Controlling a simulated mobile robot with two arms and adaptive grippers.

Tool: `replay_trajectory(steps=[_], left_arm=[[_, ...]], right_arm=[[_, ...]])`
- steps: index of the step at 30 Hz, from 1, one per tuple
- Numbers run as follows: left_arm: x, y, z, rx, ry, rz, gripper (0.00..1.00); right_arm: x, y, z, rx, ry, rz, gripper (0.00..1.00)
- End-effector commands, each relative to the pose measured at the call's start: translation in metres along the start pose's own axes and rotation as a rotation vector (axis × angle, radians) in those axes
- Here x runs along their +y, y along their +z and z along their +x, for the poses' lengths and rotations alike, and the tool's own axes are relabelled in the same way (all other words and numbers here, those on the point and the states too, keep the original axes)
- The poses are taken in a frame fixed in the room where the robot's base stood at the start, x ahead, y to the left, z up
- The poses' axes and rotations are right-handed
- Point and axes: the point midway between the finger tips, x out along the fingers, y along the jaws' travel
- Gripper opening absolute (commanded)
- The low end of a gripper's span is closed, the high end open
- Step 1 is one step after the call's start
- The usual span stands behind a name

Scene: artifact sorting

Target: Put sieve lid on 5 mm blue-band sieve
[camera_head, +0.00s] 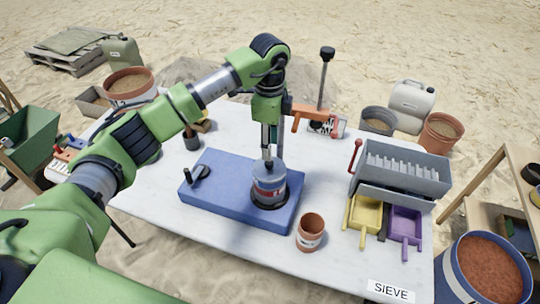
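A round grey lid with a domed top (268,170) sits at the top of a short sieve stack (269,190). The stack stands on the right part of a blue shaker base (225,190). Its side shows grey with blue and red markings; the bands are too small to tell apart. My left gripper (267,156) points straight down over the middle of the lid, its narrow fingers at the lid's knob. Whether the fingers grip the knob or only stand around it is hard to tell. My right gripper is out of view.
A terracotta cup (311,231) stands close in front of the base. A grey riffle box (400,172) with yellow (363,217) and purple (405,224) trays is at right. The table's front left is clear.

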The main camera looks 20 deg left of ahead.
Motion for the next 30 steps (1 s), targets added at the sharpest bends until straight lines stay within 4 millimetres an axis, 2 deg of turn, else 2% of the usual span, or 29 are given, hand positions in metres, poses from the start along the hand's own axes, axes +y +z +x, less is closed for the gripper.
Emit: replay_trajectory(steps=[3, 9, 30], left_arm=[[-0.001, 0.0, -0.024, 0.001, -0.004, -0.001, 0.36], [0.0, 0.001, -0.045, -0.001, -0.001, -0.002, 0.36], [0.0, 0.001, -0.048, 0.0, 0.0, -0.001, 0.36]], right_arm=[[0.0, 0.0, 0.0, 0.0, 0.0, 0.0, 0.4], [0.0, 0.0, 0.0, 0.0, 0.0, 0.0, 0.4], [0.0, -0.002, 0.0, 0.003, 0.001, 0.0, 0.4]])
